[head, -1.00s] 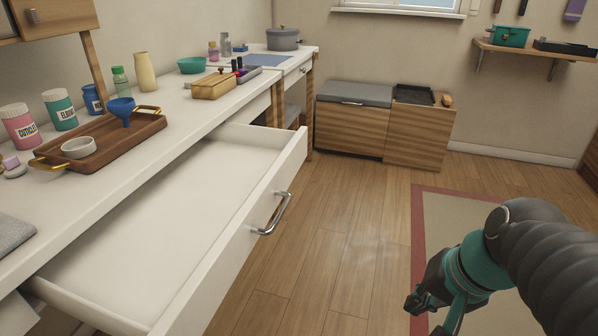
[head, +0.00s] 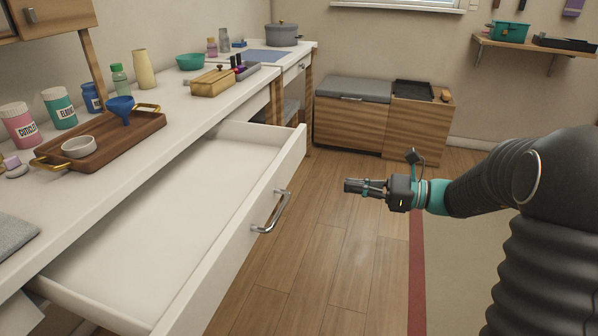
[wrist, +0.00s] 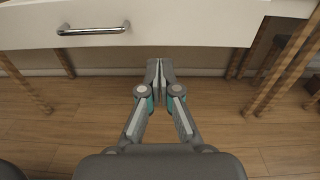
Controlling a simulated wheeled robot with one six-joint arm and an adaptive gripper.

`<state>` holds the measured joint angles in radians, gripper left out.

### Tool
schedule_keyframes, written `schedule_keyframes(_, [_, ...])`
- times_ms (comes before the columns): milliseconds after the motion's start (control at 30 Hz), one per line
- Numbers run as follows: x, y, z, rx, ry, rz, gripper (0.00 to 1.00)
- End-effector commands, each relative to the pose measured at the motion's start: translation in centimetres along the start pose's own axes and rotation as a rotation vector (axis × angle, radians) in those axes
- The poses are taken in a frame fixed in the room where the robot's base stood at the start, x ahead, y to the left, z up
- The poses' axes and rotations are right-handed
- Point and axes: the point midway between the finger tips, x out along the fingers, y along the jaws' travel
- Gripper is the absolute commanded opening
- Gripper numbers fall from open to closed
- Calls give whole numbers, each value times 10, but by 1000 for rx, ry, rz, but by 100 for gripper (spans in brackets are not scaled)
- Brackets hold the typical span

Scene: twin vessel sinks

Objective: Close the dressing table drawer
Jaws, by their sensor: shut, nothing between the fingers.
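The white dressing table drawer (head: 215,262) is pulled far out in the head view, and its inside looks empty. Its front carries a curved metal handle (head: 273,213). In the wrist view the drawer front (wrist: 180,32) spans the top, with the handle (wrist: 92,29) at upper left. My gripper (head: 350,187) is shut and empty, to the right of the drawer front and apart from it, pointing left toward it. In the wrist view my gripper's fingertips (wrist: 160,64) meet just below the drawer front's lower edge.
The white tabletop (head: 185,118) holds a wooden tray (head: 130,141), a funnel, jars and bottles. A wooden bench cabinet (head: 352,122) stands against the back wall. Wooden table legs (wrist: 285,70) show in the wrist view. The floor (head: 330,250) between drawer and arm is clear.

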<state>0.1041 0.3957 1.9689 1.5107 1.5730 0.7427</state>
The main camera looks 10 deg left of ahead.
Motion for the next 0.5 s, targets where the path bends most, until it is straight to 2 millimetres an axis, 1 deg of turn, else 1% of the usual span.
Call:
schedule_keyframes(33, [-1, -6, -1, 18, -20, -9, 0])
schedule_keyframes(100, [0, -10, -1, 31, -36, -16, 0])
schedule_keyframes(233, [9, -11, 0, 36, -44, -18, 0])
schedule_keyframes(367, [28, -11, 0, 35, -43, -16, 0])
schedule_keyframes(500, [54, -11, 1, 35, -42, -15, 0])
